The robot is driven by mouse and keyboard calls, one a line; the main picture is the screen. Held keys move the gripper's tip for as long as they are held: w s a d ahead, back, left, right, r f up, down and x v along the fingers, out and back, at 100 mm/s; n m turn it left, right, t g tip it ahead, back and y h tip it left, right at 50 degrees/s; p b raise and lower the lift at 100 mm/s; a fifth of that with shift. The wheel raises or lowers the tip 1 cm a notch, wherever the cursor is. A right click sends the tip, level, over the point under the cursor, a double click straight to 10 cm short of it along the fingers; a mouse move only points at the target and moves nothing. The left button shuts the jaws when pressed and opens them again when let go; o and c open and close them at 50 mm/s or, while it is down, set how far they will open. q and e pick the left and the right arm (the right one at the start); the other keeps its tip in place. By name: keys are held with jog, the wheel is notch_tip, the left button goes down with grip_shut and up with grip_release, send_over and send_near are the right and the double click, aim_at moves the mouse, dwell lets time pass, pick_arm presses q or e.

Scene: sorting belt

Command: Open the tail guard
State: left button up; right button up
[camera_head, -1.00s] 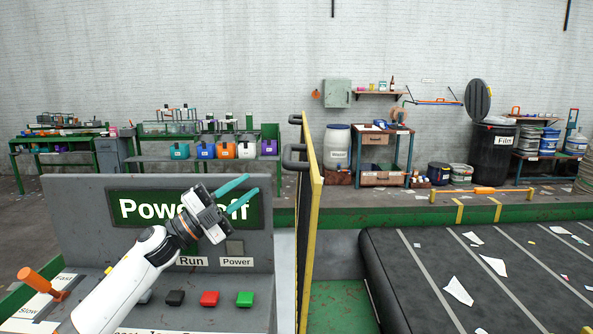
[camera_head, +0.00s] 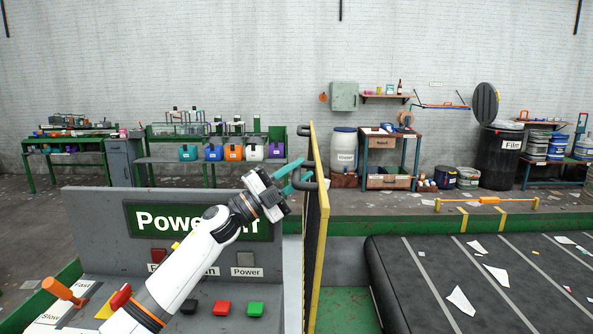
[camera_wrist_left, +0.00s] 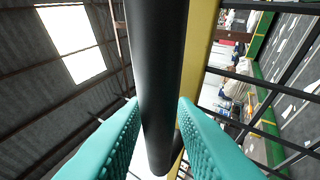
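The tail guard (camera_head: 316,240) is an upright yellow-framed panel with dark mesh, between the control console and the belt. It looks edge-on, standing in line with the belt's near side. Black handles stick out near its top; the far one (camera_head: 304,130) is clear of my gripper. My left gripper (camera_head: 309,174) is at the nearer handle, partly covering it. In the left wrist view, a thick black handle bar (camera_wrist_left: 158,70) runs between the two teal fingers, with the yellow frame (camera_wrist_left: 199,50) beside it. The fingers are spread either side of the bar; firm contact is not clear. My right gripper is out of view.
The console (camera_head: 95,210) with a power display, coloured buttons and an orange lever (camera_head: 64,291) is at left, under my left arm. The dark belt (camera_head: 430,290) with scraps lies at right. Green floor shows between guard and belt.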

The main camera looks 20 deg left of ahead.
pick_arm(q)
grip_shut()
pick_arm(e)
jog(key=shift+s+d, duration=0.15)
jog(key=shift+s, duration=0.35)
